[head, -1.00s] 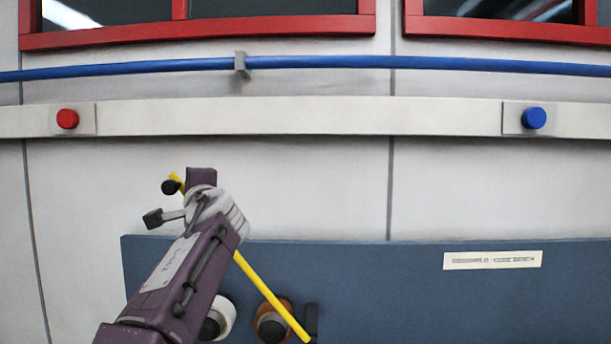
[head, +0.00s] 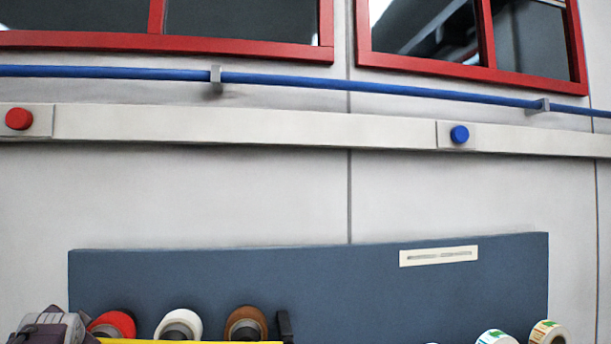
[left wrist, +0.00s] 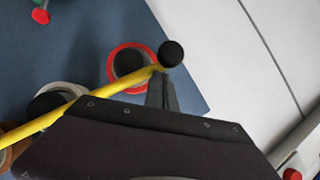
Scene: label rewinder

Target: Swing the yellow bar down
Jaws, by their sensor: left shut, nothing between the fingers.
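The yellow bar (head: 190,342) lies nearly level along the bottom edge of the head view, mostly cut off. In the left wrist view the yellow bar (left wrist: 45,124) runs up to a black round knob (left wrist: 171,54) at its end. My left gripper (left wrist: 160,80) is shut and empty, its fingertips right at the bar just below the knob. Whether they touch it, I cannot tell. In the head view my left wrist shows only in part at the lower left corner. My right gripper is not in view.
Behind the bar, red (head: 113,320), white (head: 178,318) and brown (head: 245,313) rolls sit on the blue-grey panel (head: 330,285). A black block (head: 284,325) stands right of them. Label rolls (head: 495,336) are at lower right. A red button (head: 18,118) and blue button (head: 459,134) are on the rail above.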

